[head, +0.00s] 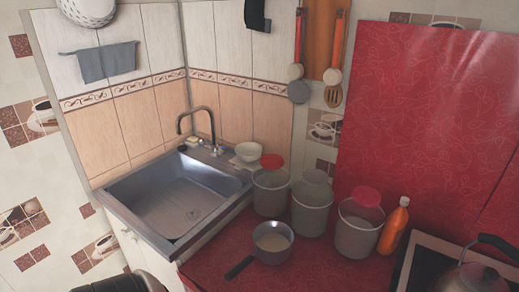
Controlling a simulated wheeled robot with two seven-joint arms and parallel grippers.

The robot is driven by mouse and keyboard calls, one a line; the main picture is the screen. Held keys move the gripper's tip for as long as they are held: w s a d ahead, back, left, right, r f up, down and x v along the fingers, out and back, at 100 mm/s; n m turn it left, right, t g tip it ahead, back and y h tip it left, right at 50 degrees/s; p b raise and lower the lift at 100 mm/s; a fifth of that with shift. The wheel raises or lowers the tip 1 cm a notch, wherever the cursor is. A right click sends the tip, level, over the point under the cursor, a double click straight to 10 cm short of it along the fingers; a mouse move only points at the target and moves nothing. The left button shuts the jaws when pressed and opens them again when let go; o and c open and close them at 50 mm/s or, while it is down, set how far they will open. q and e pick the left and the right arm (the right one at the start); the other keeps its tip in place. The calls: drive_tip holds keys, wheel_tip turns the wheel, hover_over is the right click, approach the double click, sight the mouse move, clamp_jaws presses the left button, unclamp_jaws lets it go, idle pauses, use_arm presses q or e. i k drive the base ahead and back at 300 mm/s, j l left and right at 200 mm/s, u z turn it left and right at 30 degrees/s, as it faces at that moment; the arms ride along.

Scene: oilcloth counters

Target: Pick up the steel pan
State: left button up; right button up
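The steel pan (266,250) is a small grey saucepan with a dark handle. It stands upright on the red oilcloth counter (222,258), near the front edge and right of the sink. Its handle points toward the lower left, and its inside looks pale. Neither of my grippers shows in the head view, and nothing is touching the pan from above.
Three grey buckets (312,208) stand behind and right of the pan, close to it. An orange bottle (393,228) stands further right, beside a stove with a kettle (472,280). A metal sink (178,194) lies left. Some counter is free around the handle.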

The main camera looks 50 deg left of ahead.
sight(274, 240)
drive_tip(key=u, duration=1.45)
drive_tip(key=k+l+z, duration=0.15)
drive_tip(key=l, duration=0.15)
drive_tip(key=k+l+z, duration=0.15)
drive_tip(key=l, duration=0.2)
